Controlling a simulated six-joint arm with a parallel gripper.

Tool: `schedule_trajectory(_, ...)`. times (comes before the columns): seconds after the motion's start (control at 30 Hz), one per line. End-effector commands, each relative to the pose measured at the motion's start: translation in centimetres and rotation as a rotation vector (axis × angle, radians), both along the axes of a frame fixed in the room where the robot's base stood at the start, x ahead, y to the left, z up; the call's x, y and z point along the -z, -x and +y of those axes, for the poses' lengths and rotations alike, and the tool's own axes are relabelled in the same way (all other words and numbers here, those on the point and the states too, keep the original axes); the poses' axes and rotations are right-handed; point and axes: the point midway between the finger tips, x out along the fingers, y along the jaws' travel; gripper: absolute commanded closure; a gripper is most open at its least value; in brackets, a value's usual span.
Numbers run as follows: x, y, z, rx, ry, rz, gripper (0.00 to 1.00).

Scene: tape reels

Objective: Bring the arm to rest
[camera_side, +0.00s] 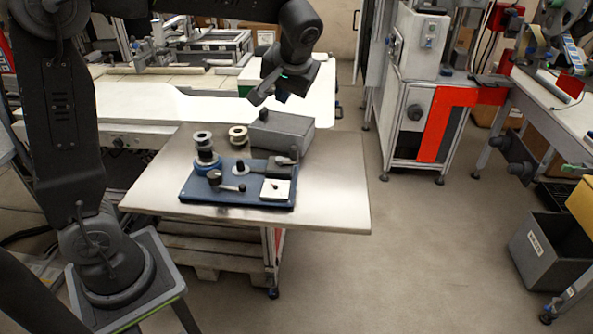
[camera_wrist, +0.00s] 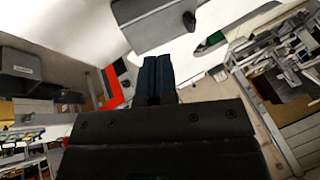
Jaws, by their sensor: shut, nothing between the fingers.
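My gripper (camera_side: 262,94) hangs in the air above the back of the work table, higher than the grey box. In the wrist view my gripper's two dark fingers (camera_wrist: 157,62) lie together with nothing between them. A stack of tape reels (camera_side: 204,143) stands at the left back corner of the blue fixture. A pale reel (camera_side: 238,136) lies on the table behind the fixture. The blue fixture (camera_side: 208,189) carries a small spindle, dark levers and a white square plate (camera_side: 276,190). None of these touches my gripper.
A grey box (camera_side: 285,135) with a black knob stands at the table's back; it also shows in the wrist view (camera_wrist: 150,30). The table (camera_side: 335,190) is bare on its right side. A white conveyor bench (camera_side: 150,100) stands behind. A grey bin (camera_side: 552,250) stands far right.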

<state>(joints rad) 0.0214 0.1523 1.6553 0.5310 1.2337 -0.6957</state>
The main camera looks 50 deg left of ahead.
Motion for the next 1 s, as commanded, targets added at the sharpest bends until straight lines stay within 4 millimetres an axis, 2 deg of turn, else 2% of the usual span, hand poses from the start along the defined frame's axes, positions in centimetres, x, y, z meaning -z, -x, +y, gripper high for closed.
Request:
schedule_trajectory(0.03, -0.8, 2.1, -0.6, 0.045, 0.036, -0.009, 1.0)
schedule_trajectory(0.2, -1.5, 8.3, -3.0, 0.221, 0.148, -0.036, 1.0)
schedule_trajectory(0.4, -0.7, 15.1, -5.6, 0.415, 0.248, -0.103, 1.0)
schedule_trajectory(0.5, 0.2, 17.7, -6.7, 0.495, 0.278, -0.142, 1.0)
schedule_trajectory(0.7, 1.6, 20.4, -7.8, 0.586, 0.305, -0.192, 1.0)
schedule_trajectory(1.0, 1.9, 20.8, -8.0, 0.603, 0.31, -0.2, 1.0)
